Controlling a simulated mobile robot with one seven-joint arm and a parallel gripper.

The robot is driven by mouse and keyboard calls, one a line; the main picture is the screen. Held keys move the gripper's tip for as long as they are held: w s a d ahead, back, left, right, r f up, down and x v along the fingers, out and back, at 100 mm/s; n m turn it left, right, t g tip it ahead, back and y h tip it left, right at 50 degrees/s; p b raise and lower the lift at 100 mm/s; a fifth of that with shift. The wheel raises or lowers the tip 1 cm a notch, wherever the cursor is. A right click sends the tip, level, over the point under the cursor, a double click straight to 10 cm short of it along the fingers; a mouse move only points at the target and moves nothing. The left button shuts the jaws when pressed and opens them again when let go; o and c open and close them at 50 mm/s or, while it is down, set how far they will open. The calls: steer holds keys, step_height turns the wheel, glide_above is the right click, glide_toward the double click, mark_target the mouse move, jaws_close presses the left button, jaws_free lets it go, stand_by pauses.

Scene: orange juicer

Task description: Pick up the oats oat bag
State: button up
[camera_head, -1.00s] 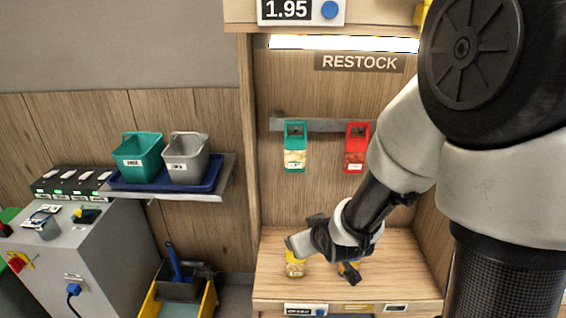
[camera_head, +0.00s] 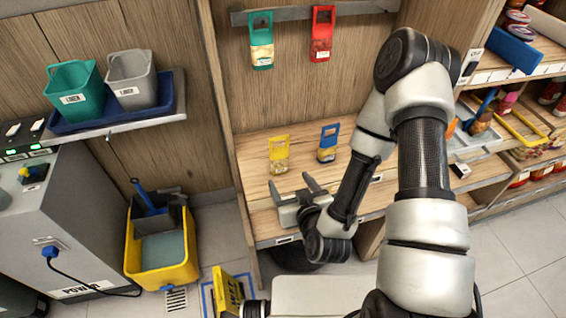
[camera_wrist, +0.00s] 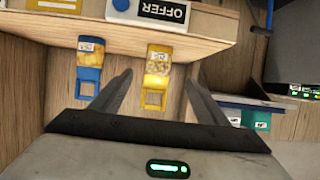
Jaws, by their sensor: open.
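A bag with a yellow top and handle (camera_head: 279,154) stands on the wooden counter in the head view. A bag with a blue top and handle (camera_head: 328,143) stands to its right. A green-topped bag (camera_head: 261,42) and a red-topped bag (camera_head: 321,35) hang from the rail above. Labels are too small to read, so I cannot tell which holds oats. My gripper (camera_head: 291,182) is open and empty in front of the yellow bag. In the wrist view, the yellow bag (camera_wrist: 157,70) appears between the fingertips, apart from them, and the blue bag (camera_wrist: 90,66) lies outside the left finger.
The wooden counter (camera_head: 246,150) has side walls. Stocked shelves (camera_head: 520,75) stand to the right. At left are a blue tray (camera_head: 122,112) with green and grey bins, a yellow mop bucket (camera_head: 162,250) and a yellow floor sign (camera_head: 228,292).

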mark_target(280, 166)
steer(key=b+x, duration=0.4)
steer(key=x, duration=0.1)
steer(key=shift+w+d+f+b, duration=0.1)
steer(key=shift+f+b, duration=0.25)
steer(key=shift+f, duration=0.05)
steer(key=w+b, duration=0.1)
steer(key=b, duration=0.5)
steer(key=shift+w+f, duration=0.1)
steer(key=shift+w, duration=0.05)
steer(key=shift+b, duration=0.65)
steer(key=b, duration=0.3)
steer(key=shift+w+a+f, duration=0.1)
steer(key=shift+a+f, duration=0.05)
steer(key=shift+a, duration=0.15)
steer(key=shift+w+a, duration=0.15)
steer(key=shift+w, duration=0.15)
steer(key=x, duration=0.4)
steer(key=shift+w, duration=0.2)
steer(key=b+x, duration=0.1)
steer(key=x, duration=0.4)
steer(key=c, duration=1.1)
